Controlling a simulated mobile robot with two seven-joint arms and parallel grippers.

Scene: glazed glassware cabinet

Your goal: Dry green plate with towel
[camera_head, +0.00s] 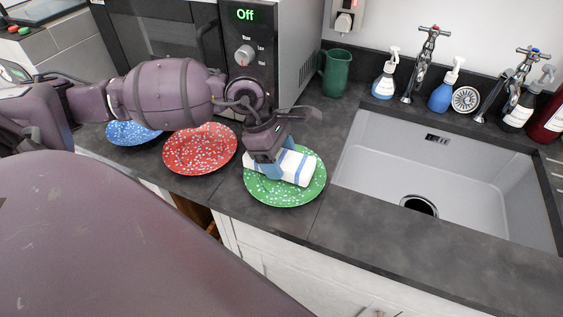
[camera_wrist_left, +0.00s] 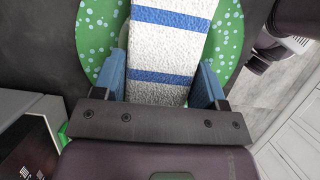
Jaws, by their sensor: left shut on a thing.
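The green plate (camera_head: 287,195) with pale speckles lies on the dark countertop to the left of the sink. A white towel (camera_head: 297,167) with blue stripes is over the plate. My left gripper (camera_head: 276,163) is above the plate, shut on the towel, and hides part of both. In the left wrist view, the towel (camera_wrist_left: 168,50) sits between the blue fingers of the left gripper (camera_wrist_left: 167,85), with the green plate (camera_wrist_left: 98,28) behind it. I cannot tell how firmly the towel touches the plate. My right gripper is not in view.
A red speckled plate (camera_head: 200,150) and a blue one (camera_head: 130,133) lie to the left. A microwave (camera_head: 285,50) stands behind. A green jug (camera_head: 335,72), soap bottles and taps line the back of the sink (camera_head: 440,170). The counter's front right is clear.

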